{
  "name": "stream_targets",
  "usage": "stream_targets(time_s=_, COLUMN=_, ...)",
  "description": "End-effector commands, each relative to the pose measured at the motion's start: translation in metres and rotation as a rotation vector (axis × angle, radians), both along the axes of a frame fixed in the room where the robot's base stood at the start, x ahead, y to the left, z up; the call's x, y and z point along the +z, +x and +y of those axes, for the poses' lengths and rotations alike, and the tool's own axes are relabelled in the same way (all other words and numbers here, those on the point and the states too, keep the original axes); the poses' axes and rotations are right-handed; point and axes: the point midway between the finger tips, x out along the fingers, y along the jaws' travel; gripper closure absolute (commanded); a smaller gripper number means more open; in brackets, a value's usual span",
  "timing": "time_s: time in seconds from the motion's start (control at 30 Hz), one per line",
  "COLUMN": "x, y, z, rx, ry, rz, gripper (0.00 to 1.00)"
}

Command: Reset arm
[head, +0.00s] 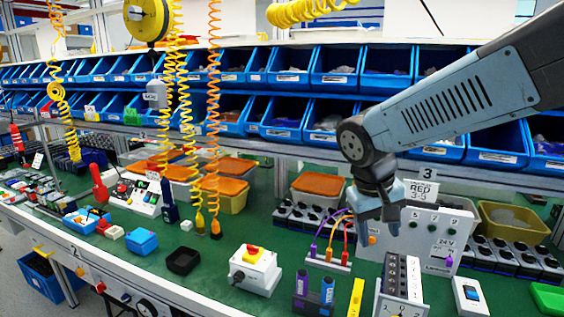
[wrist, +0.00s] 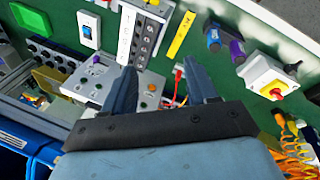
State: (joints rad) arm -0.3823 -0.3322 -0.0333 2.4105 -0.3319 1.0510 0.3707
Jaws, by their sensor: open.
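My gripper (head: 381,219) hangs from my arm at the right of the head view, pointing down in front of a grey control panel (head: 410,245). Its two fingers are apart with nothing between them; the wrist view shows both fingers (wrist: 160,82) spread above the bench. A white box with a yellow and red rotary switch (head: 254,268) stands on the green bench, left of and below my gripper. The same switch box shows at the right of the wrist view (wrist: 266,75), apart from the fingers.
Red, orange and purple leads (head: 335,245) stand close to my gripper's left. Blue and purple cylinders (head: 327,291), a yellow strip (head: 356,297) and a grey terminal block (head: 400,280) stand in front. Blue bins (head: 335,66) line the back. Coiled cables (head: 213,120) hang at the left.

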Motion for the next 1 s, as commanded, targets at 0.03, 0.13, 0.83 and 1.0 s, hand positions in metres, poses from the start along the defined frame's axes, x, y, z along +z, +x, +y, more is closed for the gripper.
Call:
stream_targets(time_s=0.03, x=0.007, y=-0.006, z=-0.007, rx=-0.017, ry=0.033, rz=-0.026, gripper=0.42)
stream_targets(time_s=0.13, x=0.019, y=-0.016, z=-0.017, rx=-0.034, ry=0.098, rz=-0.077, gripper=0.42)
stream_targets(time_s=0.83, x=0.066, y=-0.064, z=-0.045, rx=-0.078, ry=0.284, rz=-0.379, gripper=0.42)
stream_targets(time_s=1.0, x=0.066, y=-0.064, z=-0.045, rx=-0.077, ry=0.284, rz=-0.378, gripper=0.42)
